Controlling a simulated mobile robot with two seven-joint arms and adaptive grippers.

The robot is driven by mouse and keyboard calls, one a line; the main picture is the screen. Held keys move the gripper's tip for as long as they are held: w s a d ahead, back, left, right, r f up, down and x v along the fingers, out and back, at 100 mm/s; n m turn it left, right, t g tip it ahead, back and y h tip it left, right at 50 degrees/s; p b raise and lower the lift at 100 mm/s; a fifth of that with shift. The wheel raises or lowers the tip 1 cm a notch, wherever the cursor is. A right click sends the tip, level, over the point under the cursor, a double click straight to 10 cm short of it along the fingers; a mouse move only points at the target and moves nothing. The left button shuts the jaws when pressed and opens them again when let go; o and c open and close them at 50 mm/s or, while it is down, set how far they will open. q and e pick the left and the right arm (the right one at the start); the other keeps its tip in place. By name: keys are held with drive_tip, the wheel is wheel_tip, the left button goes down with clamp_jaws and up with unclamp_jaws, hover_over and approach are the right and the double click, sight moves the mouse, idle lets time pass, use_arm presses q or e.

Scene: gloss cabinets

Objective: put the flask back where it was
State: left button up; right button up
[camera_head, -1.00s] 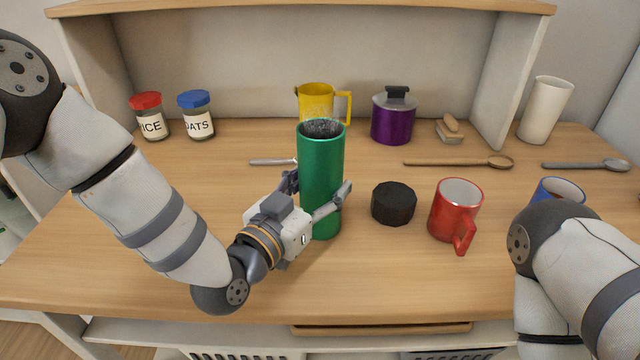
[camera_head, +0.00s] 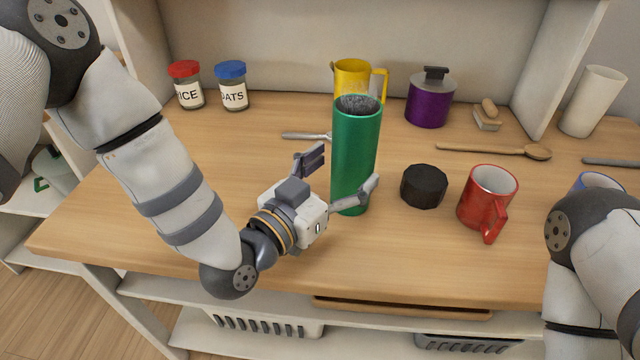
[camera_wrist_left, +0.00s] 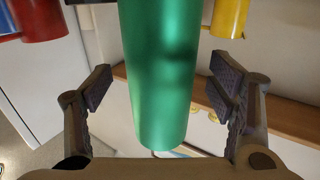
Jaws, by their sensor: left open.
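The flask (camera_head: 354,160) is a tall green cylinder with an open, dark speckled top. It stands upright on the wooden counter. My left gripper (camera_head: 338,178) is open at its near left side, with its fingers spread wide. One finger lies left of the flask and the other passes in front of its lower part. In the left wrist view the flask (camera_wrist_left: 160,75) shows between the parted fingers, with a gap on each side.
A red mug (camera_head: 487,195) and a partly hidden blue mug (camera_head: 598,181) stand to the right. Behind are a yellow pitcher (camera_head: 352,78), a purple pot (camera_head: 429,102), two jars and a wooden spoon (camera_head: 495,150). The counter left of the gripper is clear.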

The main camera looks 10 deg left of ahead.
use_arm(q)
drive_tip(key=v, duration=0.8)
drive_tip(key=shift+s, duration=0.3)
use_arm(e)
drive_tip(key=shift+w+r, duration=0.25)
drive_tip(key=shift+r, duration=0.05)
use_arm(q)
drive_tip(key=shift+a, duration=0.15)
